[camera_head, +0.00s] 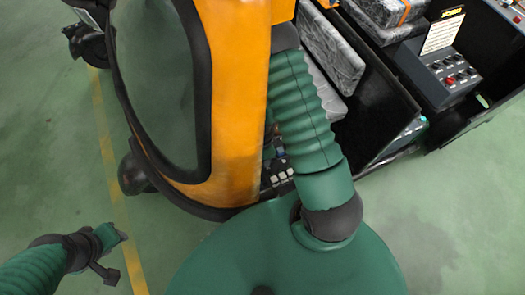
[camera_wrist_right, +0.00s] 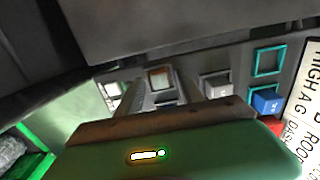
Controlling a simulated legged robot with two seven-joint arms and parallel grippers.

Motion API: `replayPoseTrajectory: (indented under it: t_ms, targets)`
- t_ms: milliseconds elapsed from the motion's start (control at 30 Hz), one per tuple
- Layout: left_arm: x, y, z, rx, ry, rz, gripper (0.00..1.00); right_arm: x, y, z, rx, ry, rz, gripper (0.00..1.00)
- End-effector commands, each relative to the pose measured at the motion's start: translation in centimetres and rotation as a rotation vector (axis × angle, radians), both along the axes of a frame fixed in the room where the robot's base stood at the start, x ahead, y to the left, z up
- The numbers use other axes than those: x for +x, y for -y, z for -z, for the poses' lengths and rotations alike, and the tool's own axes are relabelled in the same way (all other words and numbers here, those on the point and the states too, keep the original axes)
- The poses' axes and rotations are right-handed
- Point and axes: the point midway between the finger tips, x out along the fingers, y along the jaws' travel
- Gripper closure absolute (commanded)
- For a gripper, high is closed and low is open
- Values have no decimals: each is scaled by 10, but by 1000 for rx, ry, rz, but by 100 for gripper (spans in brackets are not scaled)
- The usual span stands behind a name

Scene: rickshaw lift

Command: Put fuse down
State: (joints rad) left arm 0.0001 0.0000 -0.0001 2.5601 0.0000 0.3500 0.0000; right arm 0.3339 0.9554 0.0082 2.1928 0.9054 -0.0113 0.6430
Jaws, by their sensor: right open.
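In the right wrist view, a small blue block (camera_wrist_right: 266,101), which looks like a fuse, sits within a cyan-outlined slot at the right. Another cyan-outlined slot (camera_wrist_right: 267,61) above it looks empty. A pale grey block (camera_wrist_right: 214,86) and an orange-edged square (camera_wrist_right: 160,78) lie farther left. My right gripper is open at the middle of this view, with no fuse visibly held; its fingertips are hard to make out. In the head view, my right arm reaches up behind the orange body, which hides that gripper. My left gripper (camera_head: 112,253) hangs low at the left, apart from everything.
The orange vehicle body (camera_head: 232,90) with a dark-rimmed window stands in front. A control panel (camera_head: 452,78) with red knobs and grey padded blocks (camera_head: 333,45) are at upper right. A white printed label (camera_wrist_right: 304,105) borders the slots. Green floor is clear at lower right.

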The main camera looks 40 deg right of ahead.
Motion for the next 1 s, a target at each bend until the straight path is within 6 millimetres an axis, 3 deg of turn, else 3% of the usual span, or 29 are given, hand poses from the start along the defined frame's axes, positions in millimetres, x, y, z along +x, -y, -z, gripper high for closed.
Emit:
replayPoseTrajectory:
  t_ms: [167,533,667,1000]
  targets:
    - [0,0,-24,0,0,0,64,0,0,-25,0,1,0,56]
    - [0,0,-104,0,0,0,64,0,0,-113,0,0,1,56]
    - [0,0,-111,0,0,0,64,0,-1,-122,-1,-1,0,56]
    - [0,0,-108,0,0,0,64,0,0,-119,0,0,1,56]
